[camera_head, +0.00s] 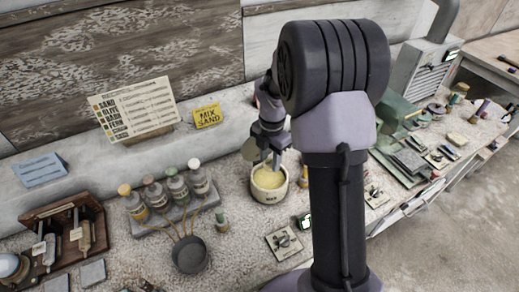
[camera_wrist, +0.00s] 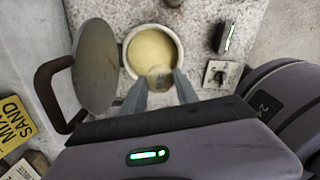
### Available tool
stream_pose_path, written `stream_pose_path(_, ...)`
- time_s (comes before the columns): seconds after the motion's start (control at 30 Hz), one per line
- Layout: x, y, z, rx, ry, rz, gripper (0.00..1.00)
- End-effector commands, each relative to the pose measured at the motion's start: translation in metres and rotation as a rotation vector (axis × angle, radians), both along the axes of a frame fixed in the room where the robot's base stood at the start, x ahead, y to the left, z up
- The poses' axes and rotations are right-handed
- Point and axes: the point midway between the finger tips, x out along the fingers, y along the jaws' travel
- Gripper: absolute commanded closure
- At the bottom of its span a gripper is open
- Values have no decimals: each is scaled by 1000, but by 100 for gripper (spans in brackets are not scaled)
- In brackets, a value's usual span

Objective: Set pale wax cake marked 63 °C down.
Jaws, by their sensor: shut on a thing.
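My gripper (camera_wrist: 159,84) is shut on a small round, pale tan piece, the wax cake (camera_wrist: 159,73), held between the fingertips. No marking on it is readable. In the wrist view it overlaps the near edge of a round pot (camera_wrist: 126,48) with pale yellow contents. In the head view my gripper (camera_head: 273,160) points down over this cream pot (camera_head: 269,194), and the cake cannot be made out there. I cannot tell whether the cake touches the pot's contents.
A round grey disc (camera_wrist: 96,65) with a dark curved handle stands close left of my fingers. Bottles (camera_head: 176,186) on a tray and a dark pan (camera_head: 189,254) lie left of the pot. A small switch plate (camera_head: 284,242) lies in front. A yellow sign (camera_head: 207,116) stands behind.

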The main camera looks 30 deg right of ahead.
Motion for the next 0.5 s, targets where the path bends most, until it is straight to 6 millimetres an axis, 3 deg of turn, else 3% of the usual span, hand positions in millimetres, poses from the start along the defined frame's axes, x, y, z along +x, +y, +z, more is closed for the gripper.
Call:
stream_pose_path(0.2, 15, -8, -2, 0, 0, 3, 100)
stream_pose_path(0.5, 15, -8, -3, 0, 0, 4, 100)
